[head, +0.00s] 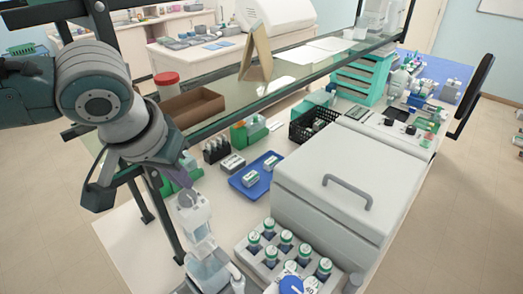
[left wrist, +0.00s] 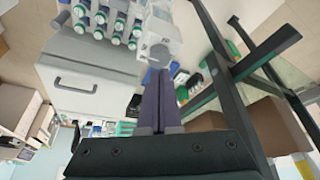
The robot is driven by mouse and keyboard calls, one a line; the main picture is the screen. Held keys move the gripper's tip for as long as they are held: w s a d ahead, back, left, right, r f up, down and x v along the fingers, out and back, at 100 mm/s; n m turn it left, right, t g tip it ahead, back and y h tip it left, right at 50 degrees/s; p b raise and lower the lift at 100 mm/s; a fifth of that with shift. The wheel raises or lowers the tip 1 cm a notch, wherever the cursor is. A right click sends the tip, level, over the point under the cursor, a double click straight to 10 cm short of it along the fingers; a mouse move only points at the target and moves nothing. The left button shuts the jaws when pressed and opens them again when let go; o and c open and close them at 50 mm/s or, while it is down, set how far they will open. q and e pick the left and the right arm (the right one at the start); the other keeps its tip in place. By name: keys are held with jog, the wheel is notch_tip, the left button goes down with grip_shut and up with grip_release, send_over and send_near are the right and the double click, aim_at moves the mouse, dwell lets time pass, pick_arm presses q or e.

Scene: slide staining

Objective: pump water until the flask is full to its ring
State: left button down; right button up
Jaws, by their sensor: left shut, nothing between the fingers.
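A white bottle-top pump (head: 194,212) stands at the near left of the bench in the head view, on a clear bottle (head: 207,268) with bluish liquid. In the left wrist view the pump's pale body (left wrist: 160,28) and round grey knob (left wrist: 160,54) lie just beyond my fingertips. My left gripper (head: 186,180) is above the pump's top; its purple fingers (left wrist: 158,78) are shut together with nothing between them. I cannot tell whether the fingertips touch the knob. I cannot make out the flask, its ring or its water level. My right gripper is not in view.
A rack of green-capped bottles (head: 262,246) stands right of the pump, with a large grey lidded machine (head: 345,190) behind it. A blue tray (head: 246,187) lies farther back. A glass shelf on dark posts (head: 226,107) runs close beside my left arm, bearing a brown box (head: 192,108).

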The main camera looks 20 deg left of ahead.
aim_at(183, 200)
pick_arm(q)
jog(key=shift+f, duration=0.1)
jog(key=shift+f+b, duration=1.9)
jog(key=shift+f, duration=0.8)
jog(key=shift+a+f, duration=0.1)
jog(key=shift+s+p, duration=0.1)
jog(key=shift+p, duration=0.25)
notch_tip(183, 200, up, 6)
jog(key=p, duration=0.6)
jog(key=shift+f, duration=0.15)
dwell(0.4)
